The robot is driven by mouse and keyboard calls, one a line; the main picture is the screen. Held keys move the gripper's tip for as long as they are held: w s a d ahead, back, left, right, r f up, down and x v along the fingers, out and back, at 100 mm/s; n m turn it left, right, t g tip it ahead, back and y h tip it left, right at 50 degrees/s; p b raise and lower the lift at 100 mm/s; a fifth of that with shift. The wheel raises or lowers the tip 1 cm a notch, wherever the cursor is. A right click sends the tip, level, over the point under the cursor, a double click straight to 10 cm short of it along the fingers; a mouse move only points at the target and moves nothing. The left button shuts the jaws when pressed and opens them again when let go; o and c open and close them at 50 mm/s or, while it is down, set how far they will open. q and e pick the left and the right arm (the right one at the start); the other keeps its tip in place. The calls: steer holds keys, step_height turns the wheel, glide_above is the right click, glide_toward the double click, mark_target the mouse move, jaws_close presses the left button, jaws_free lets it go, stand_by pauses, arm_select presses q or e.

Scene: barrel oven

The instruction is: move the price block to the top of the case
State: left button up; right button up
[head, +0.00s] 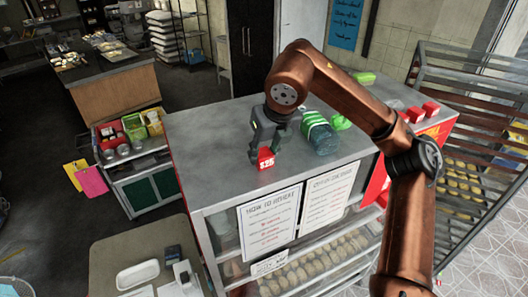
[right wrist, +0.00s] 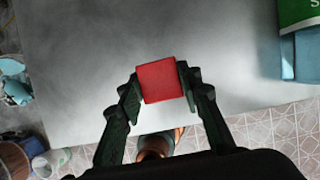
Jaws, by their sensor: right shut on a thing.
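The price block (head: 265,159) is a small red cube with white marks on its front face. It is at the grey top of the case (head: 212,142), near the front edge. My right gripper (head: 262,150) points down and is shut on the block. In the right wrist view the red block (right wrist: 161,81) sits between the two fingertips, with the grey top behind it. I cannot tell whether the block touches the top. My left gripper is not in view.
A green-banded jar (head: 320,136) stands right of my gripper on the case top. Several red blocks (head: 415,114) sit at the far right end. Paper signs (head: 270,226) hang on the case front. The left part of the top is clear.

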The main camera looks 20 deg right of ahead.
steer(key=shift+a+f, duration=0.1)
steer(key=shift+f, duration=0.05)
steer(key=o, duration=1.2)
steer(key=shift+c, duration=0.2)
steer(key=shift+r, duration=0.4)
steer(key=v, duration=1.1)
steer(key=shift+s+r, duration=0.25)
